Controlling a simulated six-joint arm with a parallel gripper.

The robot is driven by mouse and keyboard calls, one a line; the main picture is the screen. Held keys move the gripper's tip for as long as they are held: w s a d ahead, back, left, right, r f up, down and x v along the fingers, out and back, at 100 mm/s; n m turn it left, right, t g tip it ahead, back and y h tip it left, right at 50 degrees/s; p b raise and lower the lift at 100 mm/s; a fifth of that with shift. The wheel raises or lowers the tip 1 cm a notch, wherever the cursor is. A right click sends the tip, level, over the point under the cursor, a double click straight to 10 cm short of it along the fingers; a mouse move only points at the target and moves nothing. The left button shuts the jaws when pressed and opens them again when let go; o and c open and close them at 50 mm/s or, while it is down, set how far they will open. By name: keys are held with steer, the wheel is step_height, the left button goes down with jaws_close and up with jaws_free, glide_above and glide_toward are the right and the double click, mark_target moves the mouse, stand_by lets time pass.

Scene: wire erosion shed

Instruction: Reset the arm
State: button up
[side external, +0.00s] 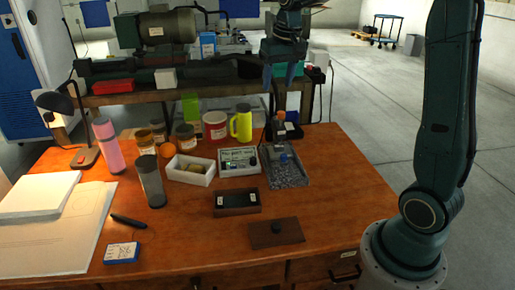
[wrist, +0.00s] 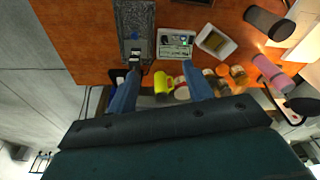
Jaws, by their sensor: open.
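My gripper (side external: 282,78) is raised above the far side of the wooden table (side external: 200,240), pointing down. Its two blue fingers are spread apart with nothing between them. I see no contact between the fingers and any object.
A workbench (side external: 180,97) with machinery stands behind.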

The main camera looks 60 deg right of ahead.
steer(key=s+a+r+n+t, duration=0.2)
steer(key=s+a+r+n, duration=0.1)
steer(key=s+a, duration=0.8)
steer(key=s+a+f+n, duration=0.1)
steer(key=s+f, duration=0.1)
steer(key=s, duration=0.4)
steer(key=s+a+f+n+t, duration=0.1)
steer(key=s+a+f, duration=0.1)
steer(key=s, duration=0.4)
steer(key=shift+a+t+y, duration=0.2)
steer(key=shift+t+y, duration=0.1)
steer(key=shift+y, duration=0.1)
